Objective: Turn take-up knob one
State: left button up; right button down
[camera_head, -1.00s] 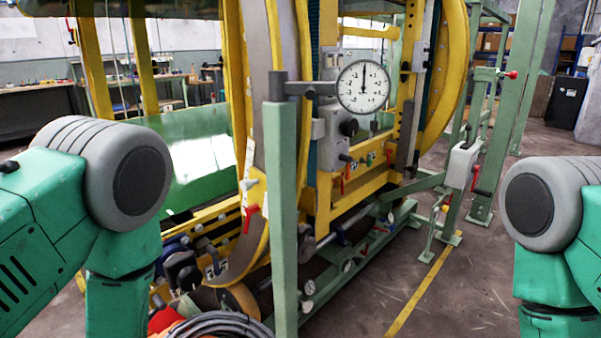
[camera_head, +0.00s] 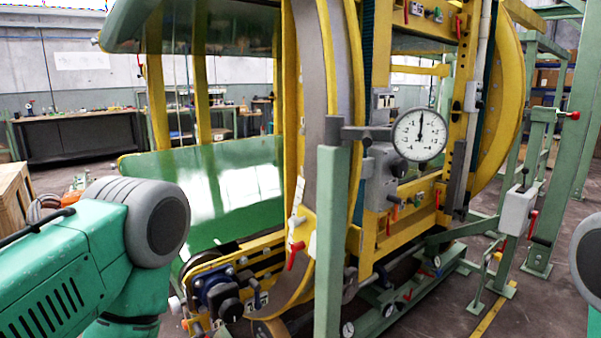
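The ring machine carries more than one black knob, and I cannot read which is take-up knob one. A round black knob (camera_head: 230,309) sits low at the left of the ring, beside a blue block (camera_head: 217,285). Another dark knob (camera_head: 402,168) sits on a grey box (camera_head: 380,180) below the white dial gauge (camera_head: 419,134). My green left arm stands at the left, apart from these knobs in the picture. Only a small part of my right arm shows at the right edge. Neither gripper is in view.
A green post (camera_head: 331,240) stands in front of the yellow ring (camera_head: 345,60). Red-handled levers (camera_head: 296,256) stick out nearby. A grey box with a red lever (camera_head: 517,211) stands at right. A wooden crate (camera_head: 14,205) is at far left. Grey floor (camera_head: 560,300) is open at lower right.

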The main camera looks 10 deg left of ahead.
aim_at(175, 304)
jog(key=u, duration=1.2)
jog(key=k+l+z, duration=0.15)
jog(key=l+z, duration=0.2)
jog(key=k+l+z, duration=0.15)
jog(key=l+z, duration=0.2)
jog(key=l, duration=0.15)
jog(key=l+z, duration=0.35)
jog(key=j+u, duration=0.75)
jog(key=j, duration=0.2)
jog(key=i+j+u, duration=0.15)
jog(key=j+u, duration=0.2)
jog(key=j, duration=0.1)
